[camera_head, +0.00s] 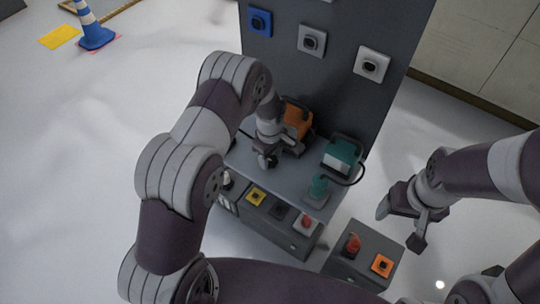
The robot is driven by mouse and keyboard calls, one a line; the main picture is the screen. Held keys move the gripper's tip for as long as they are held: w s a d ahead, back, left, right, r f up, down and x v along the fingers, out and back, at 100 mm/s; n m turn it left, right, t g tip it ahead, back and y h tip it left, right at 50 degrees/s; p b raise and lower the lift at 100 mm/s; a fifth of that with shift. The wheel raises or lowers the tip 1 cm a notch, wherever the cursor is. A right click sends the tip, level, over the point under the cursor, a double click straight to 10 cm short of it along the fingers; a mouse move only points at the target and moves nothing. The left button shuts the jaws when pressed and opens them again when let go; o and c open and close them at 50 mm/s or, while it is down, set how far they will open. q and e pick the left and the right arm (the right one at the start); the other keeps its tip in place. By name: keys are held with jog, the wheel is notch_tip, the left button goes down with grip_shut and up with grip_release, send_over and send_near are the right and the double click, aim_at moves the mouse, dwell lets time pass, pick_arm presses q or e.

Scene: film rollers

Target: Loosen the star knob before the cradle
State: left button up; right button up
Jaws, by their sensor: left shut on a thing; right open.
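My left gripper (267,160) is down at the grey shelf (290,178), in front of an orange unit (297,117). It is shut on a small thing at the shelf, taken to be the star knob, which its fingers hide. The orange unit has a dark handle and is partly covered by my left wrist. A teal unit (340,155) with a dark handle stands on the shelf to the right, with a teal knob-like piece (318,188) before it. My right gripper (402,222) is open and empty, over the floor right of the shelf.
A dark upright panel (290,70) with blue and white switches rises behind the shelf. The shelf's front has yellow, dark and red controls (306,221). A low grey box (345,266) carries a red knob (353,243) and an orange button (382,264). Floor to the right is clear.

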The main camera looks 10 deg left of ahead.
aim_at(271, 159)
pick_arm(q)
jog(key=o, duration=1.1)
jog(key=shift+r, duration=0.1)
jog(key=shift+c, duration=0.2)
notch_tip(271, 159, up, 13)
jog(key=b, duration=0.1)
jog(key=s+a+r+m, duration=0.2)
jog(key=s+m, duration=0.4)
jog(key=s, duration=0.3)
jog(key=s+a+r+m+t, duration=0.1)
jog(key=s+a+r+m, duration=0.1)
jog(key=s+m, duration=0.4)
jog(key=s+r, duration=0.1)
jog(key=s, duration=0.3)
jog(key=shift+s+a, duration=0.15)
jog(key=shift+s, duration=0.15)
